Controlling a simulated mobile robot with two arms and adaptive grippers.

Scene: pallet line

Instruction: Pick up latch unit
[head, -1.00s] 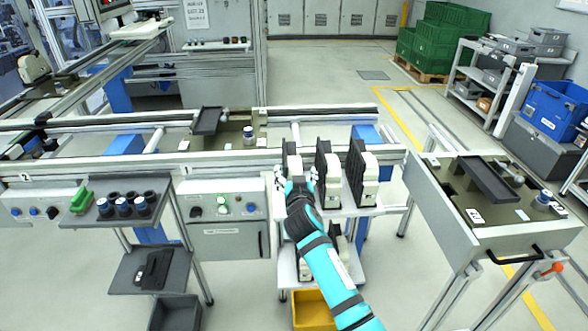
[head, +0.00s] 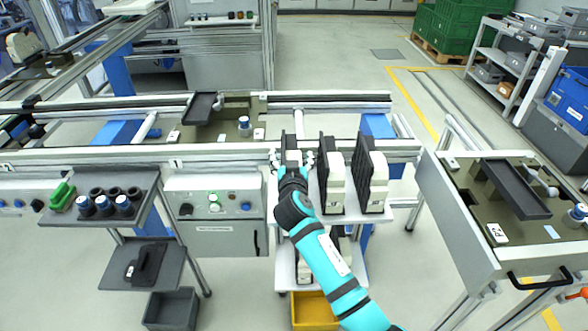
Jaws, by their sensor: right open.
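Several upright black-and-off-white units, which look like the latch units, stand on a white shelf at the centre. The leftmost unit (head: 289,141) is partly hidden behind my right gripper. The middle unit (head: 335,190) and the right unit (head: 376,186) stand beside it. My right gripper (head: 291,159) is open, its fingers spread to either side of the leftmost unit's near end. I cannot tell whether they touch it. My left gripper is not in view.
A dark tray shelf (head: 100,181) with several blue-and-black cylinders and a green part is at the left. A conveyor rail (head: 130,157) runs behind the units. A yellow bin (head: 313,310) sits below. A grey workstation (head: 450,210) stands at the right.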

